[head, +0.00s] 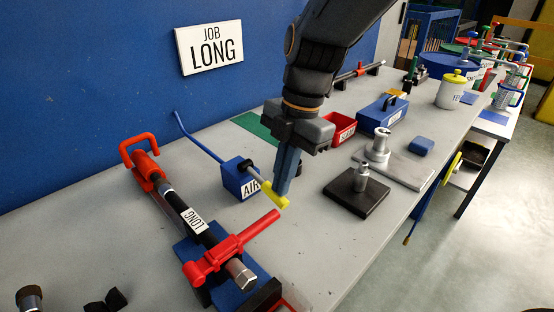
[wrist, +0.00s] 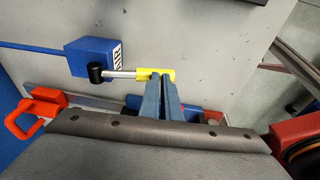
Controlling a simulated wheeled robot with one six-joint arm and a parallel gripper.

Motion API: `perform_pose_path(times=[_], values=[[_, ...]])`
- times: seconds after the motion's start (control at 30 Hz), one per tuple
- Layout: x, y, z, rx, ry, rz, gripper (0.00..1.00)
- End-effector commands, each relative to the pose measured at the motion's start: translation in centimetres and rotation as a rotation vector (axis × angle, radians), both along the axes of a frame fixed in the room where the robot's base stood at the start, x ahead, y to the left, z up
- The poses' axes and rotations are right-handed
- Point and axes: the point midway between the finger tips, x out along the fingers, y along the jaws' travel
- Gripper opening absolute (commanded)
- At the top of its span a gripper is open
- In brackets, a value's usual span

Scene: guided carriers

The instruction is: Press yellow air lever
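The blue air box (head: 238,180) with an "AIR" label stands on the grey bench. A metal lever arm runs from its black pivot to a yellow handle (head: 273,196), low at the right of the box. In the wrist view the yellow handle (wrist: 155,73) lies at the fingertips, and the air box (wrist: 92,57) is to the left. My gripper (head: 281,192) points down with its blue fingers together. The fingertips (wrist: 160,76) overlap the yellow handle in both views. I cannot tell whether they touch it or are just above it.
A black and red "LONG" tool (head: 175,202) lies in a blue and red clamp (head: 215,258) in front of the lever. A dark block with a metal post (head: 357,195) stands to the right. A red bin (head: 340,128) and blue toolbox (head: 382,114) are behind.

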Motion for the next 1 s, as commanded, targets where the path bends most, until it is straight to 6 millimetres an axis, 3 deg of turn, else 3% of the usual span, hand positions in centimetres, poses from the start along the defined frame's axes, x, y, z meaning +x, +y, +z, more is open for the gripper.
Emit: perform_pose_path(times=[0.03, 0.17, 0.37, 1.0], values=[[-0.5, -0.3, -0.8, -0.011, 0.016, 0.002, 0.0], [-0.5, -0.4, -0.8, -0.013, 0.017, 0.002, 0.0], [-0.6, -0.7, 0.6, -0.01, 0.014, 0.003, 0.0], [-0.2, -4.0, 11.9, 0.0, -0.003, 0.001, 0.0]])
